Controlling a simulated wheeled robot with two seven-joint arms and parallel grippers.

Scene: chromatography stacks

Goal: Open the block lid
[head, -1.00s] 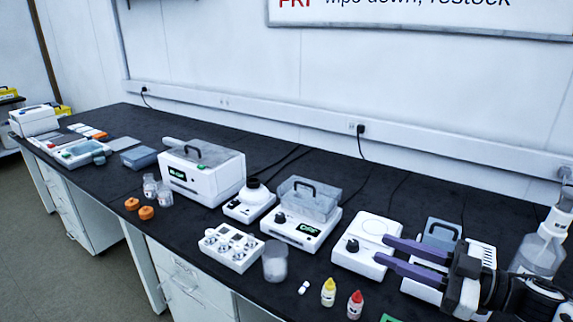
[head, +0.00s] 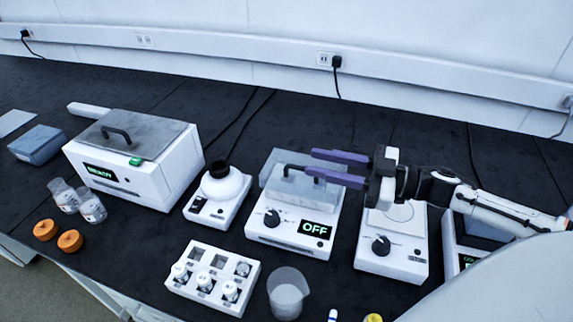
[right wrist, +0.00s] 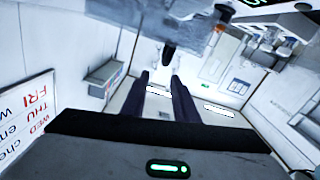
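The block lid (head: 278,181) is a clear grey cover with a dark bar handle (head: 293,168). It sits down on a white block unit (head: 262,235) with a black knob and a green OFF display. My right gripper (head: 310,164) reaches in from the right with its two purple fingers apart, at the right end of the handle. In the right wrist view the fingers (right wrist: 160,78) are spread, and part of the clear lid (right wrist: 130,22) shows at the top. I cannot tell whether the fingers touch the handle. My left gripper is out of view.
A white knobbed plate unit (head: 392,258) stands under my right arm. A small unit with a round white top (head: 221,187) and a larger lidded bath (head: 150,180) stand to the left. A vial rack (head: 212,280) and a beaker (head: 287,292) stand in front.

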